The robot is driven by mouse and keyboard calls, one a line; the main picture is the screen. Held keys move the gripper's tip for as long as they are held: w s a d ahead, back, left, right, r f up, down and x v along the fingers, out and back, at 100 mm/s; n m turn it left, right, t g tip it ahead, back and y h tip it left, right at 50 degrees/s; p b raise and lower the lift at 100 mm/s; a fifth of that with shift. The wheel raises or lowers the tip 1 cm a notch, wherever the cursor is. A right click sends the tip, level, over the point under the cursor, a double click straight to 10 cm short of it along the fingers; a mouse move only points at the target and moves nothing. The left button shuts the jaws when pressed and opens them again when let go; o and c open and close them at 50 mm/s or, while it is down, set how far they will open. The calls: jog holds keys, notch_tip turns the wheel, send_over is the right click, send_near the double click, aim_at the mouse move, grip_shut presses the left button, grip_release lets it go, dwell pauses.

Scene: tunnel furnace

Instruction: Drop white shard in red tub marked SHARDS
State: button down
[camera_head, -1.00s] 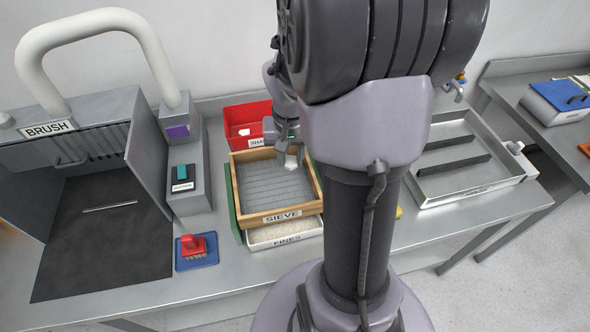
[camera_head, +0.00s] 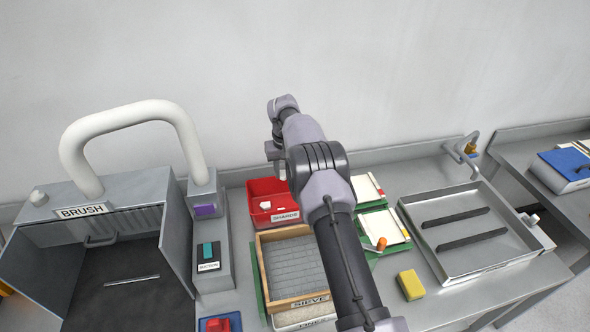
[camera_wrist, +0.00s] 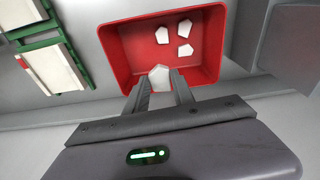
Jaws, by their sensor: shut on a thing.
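My gripper (camera_wrist: 160,88) is shut on a white shard (camera_wrist: 160,77), which shows between the fingertips in the wrist view. The red tub (camera_wrist: 118,50) lies beyond and below the fingertips, and the held shard appears over its near part. Several white shards show in that view, the others lying on the tub floor, such as one at the middle (camera_wrist: 185,50). In the head view the red tub (camera_head: 262,187) stands against the wall with a SHARDS label on its front. My gripper (camera_head: 282,172) is above its back right part there; the held shard is not clear in that view.
The wooden SIEVE tray (camera_head: 262,270) stands in front of the tub, above the FINES tray. Green racks (camera_head: 375,215) with white plates stand to the right, then a yellow sponge (camera_head: 411,284) and a metal basin (camera_head: 434,235). The BRUSH booth (camera_head: 178,240) is at left.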

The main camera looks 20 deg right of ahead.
notch_tip(320, 180, down, 14)
jog(key=b, duration=0.9)
jog(key=shift+r, duration=0.1)
jog(key=shift+r, duration=0.1)
jog(key=c, duration=1)
grip_release()
jog(key=r+p, duration=0.1)
jog(key=r, duration=0.4)
jog(key=s+r+p, duration=0.1)
jog(key=r, duration=0.5)
jog(key=s+r+p, duration=0.1)
jog(key=r, duration=0.5)
jog(key=shift+s+a+r, duration=0.1)
jog(key=shift+a+r, duration=0.1)
jog(key=shift+r, duration=0.05)
